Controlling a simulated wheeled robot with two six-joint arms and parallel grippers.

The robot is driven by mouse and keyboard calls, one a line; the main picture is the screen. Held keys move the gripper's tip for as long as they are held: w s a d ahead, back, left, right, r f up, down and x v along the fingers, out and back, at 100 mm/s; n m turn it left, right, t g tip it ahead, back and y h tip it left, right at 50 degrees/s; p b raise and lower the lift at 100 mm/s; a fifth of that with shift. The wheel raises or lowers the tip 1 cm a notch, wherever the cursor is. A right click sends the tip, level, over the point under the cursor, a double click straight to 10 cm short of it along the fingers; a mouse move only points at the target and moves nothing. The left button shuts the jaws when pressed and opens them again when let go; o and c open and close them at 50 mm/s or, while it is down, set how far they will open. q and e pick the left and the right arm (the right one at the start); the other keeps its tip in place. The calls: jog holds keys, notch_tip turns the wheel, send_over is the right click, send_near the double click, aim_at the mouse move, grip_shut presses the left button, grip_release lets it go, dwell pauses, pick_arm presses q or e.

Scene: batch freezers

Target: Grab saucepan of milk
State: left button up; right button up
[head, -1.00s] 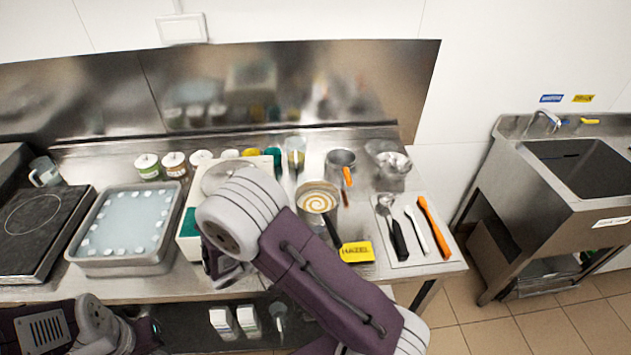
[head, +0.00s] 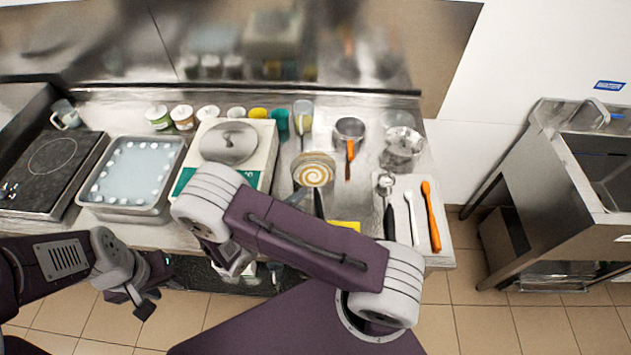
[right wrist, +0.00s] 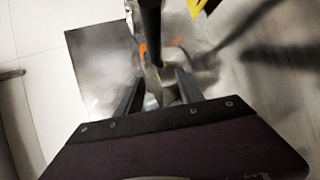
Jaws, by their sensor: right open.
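A saucepan (head: 313,170) with a cream-and-brown swirl inside stands on the steel counter, its black handle pointing to the front edge. I cannot tell for certain that the swirl is milk. A small metal pot (head: 349,130) with an orange handle stands behind it to the right. My right gripper (head: 238,264) is low at the counter's front edge, left of the saucepan and partly hidden by my arm. In the blurred right wrist view its open fingers (right wrist: 158,88) show, with a dark bar above them. My left gripper (head: 140,300) is in front of the counter, apart from the pans; its jaws are unclear.
A white scale (head: 265,155) with a round metal plate stands left of the saucepan. A tray of pale liquid (head: 140,170) and a black hob (head: 45,170) are further left. Utensils lie on a pale mat (head: 408,240) at the right. A sink (head: 600,165) stands apart at right.

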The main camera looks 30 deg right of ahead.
aim_at(316, 192)
jog(key=shift+w+d+f, duration=0.15)
jog(key=shift+w+d, duration=0.1)
jog(key=shift+d, duration=0.2)
jog(key=shift+f, duration=0.1)
jog(key=shift+w+d+p, duration=0.15)
jog(key=shift+d+p, duration=0.1)
jog(key=shift+p, duration=0.1)
jog(key=p+x, duration=0.1)
jog(key=x, duration=0.3)
jog(key=shift+d+p, duration=0.1)
jog(key=shift+p, duration=0.25)
jog(key=shift+d+f, duration=0.15)
jog(key=shift+d, duration=0.15)
jog(key=shift+a, duration=0.1)
jog(key=shift+a, duration=0.15)
grip_shut()
